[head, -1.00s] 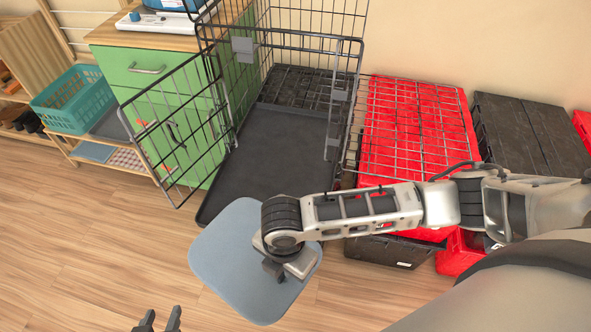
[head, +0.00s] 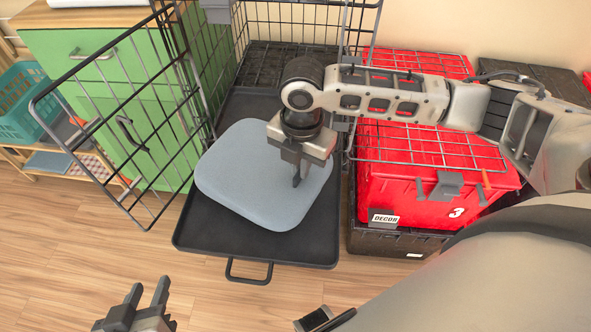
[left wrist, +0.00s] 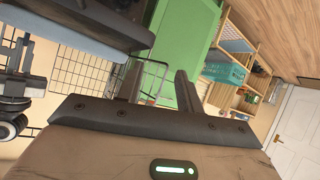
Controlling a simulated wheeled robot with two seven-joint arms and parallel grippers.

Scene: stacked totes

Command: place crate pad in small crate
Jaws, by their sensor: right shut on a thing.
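The crate pad (head: 235,180) is a flat blue-grey cushion with rounded corners. My right gripper (head: 298,178) is shut on its right part, from above. The pad is in front of the wire crate's opening and overlaps the black tray (head: 300,247) in the head view; I cannot tell whether it touches the tray. The small crate (head: 295,25) has dark wire walls, and its door (head: 110,120) stands swung open to the left. My left gripper (head: 148,295) is open and empty, low at the front left; its fingers also show in the left wrist view (left wrist: 158,88).
Red totes (head: 400,190) with a wire panel on top stand right of the crate, on a black tote. A green drawer cabinet (head: 100,60) is behind the open door. A teal basket (head: 22,100) sits on a low shelf at left. The wood floor in front is clear.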

